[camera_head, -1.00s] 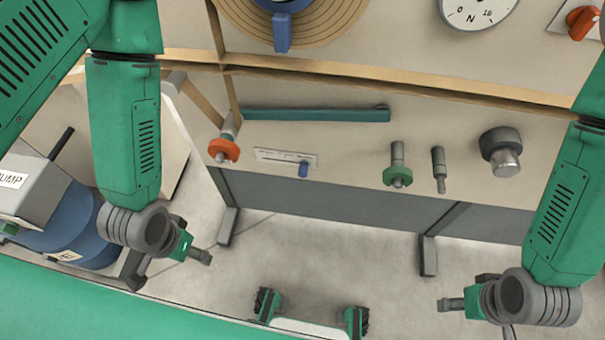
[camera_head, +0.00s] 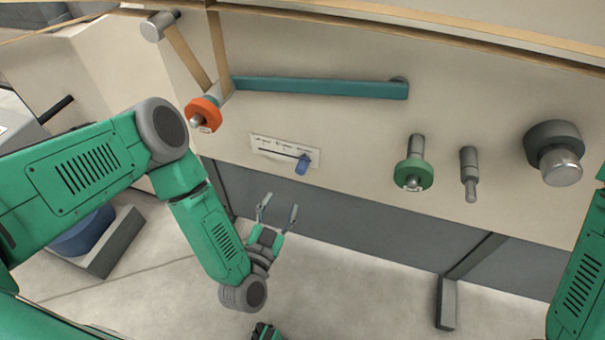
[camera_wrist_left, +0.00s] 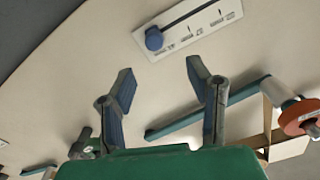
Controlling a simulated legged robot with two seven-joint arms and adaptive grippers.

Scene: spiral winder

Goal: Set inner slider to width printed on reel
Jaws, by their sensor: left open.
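The slider is a blue knob (camera_head: 303,164) at the right end of a slot in a white scale plate (camera_head: 270,148) on the beige machine face. In the left wrist view the knob (camera_wrist_left: 154,39) is at the lower left end of the plate (camera_wrist_left: 200,22), beyond my fingers. My left gripper (camera_head: 279,207) is open and empty, below the plate and apart from it, fingers pointing up towards the panel. It also shows open in the left wrist view (camera_wrist_left: 158,82). The printing on the plate is too small to read. The reel is not in the head view.
An orange roller (camera_head: 203,113) with a tan strip is left of the plate. A teal bar (camera_head: 320,87) runs above it. A green-collared roller (camera_head: 413,170), a grey pin (camera_head: 469,170) and a large grey knob (camera_head: 556,152) stick out at right.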

